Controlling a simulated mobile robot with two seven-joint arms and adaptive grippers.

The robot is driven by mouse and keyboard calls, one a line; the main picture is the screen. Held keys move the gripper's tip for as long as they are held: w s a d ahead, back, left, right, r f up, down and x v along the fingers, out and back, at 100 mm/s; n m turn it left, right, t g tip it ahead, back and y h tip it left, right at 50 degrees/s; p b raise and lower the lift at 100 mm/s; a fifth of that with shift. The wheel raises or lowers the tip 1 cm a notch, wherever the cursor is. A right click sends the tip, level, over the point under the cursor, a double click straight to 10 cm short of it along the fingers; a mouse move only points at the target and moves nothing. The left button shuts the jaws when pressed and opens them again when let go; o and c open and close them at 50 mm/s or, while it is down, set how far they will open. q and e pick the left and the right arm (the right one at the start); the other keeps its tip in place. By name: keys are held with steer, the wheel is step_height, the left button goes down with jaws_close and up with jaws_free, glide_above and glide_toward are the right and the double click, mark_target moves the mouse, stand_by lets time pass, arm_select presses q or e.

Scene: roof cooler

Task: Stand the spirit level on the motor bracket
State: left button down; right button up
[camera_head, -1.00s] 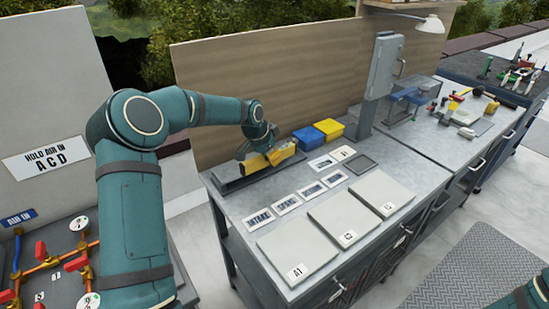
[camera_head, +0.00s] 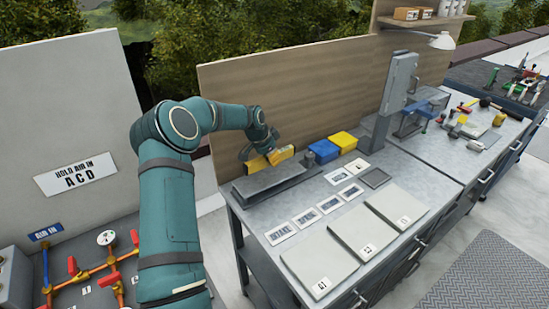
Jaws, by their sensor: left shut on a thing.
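The spirit level looks like a yellow bar (camera_head: 284,154). It is held by my left gripper (camera_head: 266,154), which is shut on it, with the fingers hiding its middle. The motor bracket appears to be the long grey channel (camera_head: 250,187) lying along the back left edge of the bench. The level shows just above and behind the bracket's back edge in the picture, roughly lengthwise with it. A gap seems to lie between them, but I cannot tell its size. My right gripper is out of view.
A blue bin (camera_head: 323,151) and a yellow bin (camera_head: 343,142) stand right of the bracket. Label cards (camera_head: 306,218) and flat grey panels (camera_head: 320,262) cover the bench front. A wooden back wall (camera_head: 300,95) rises behind. Pipes with red valves (camera_head: 110,262) are at lower left.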

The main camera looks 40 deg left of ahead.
mark_target(272, 175)
arm_select(q)
steer(key=shift+f+b, duration=1.1)
steer(key=shift+f, duration=0.95)
steer(key=shift+f+b, duration=0.3)
steer(key=shift+f, duration=0.2)
steer(key=c, duration=1)
jaws_free()
steer(key=shift+o, duration=0.2)
steer(key=v, duration=1.2)
steer(key=shift+r, duration=0.1)
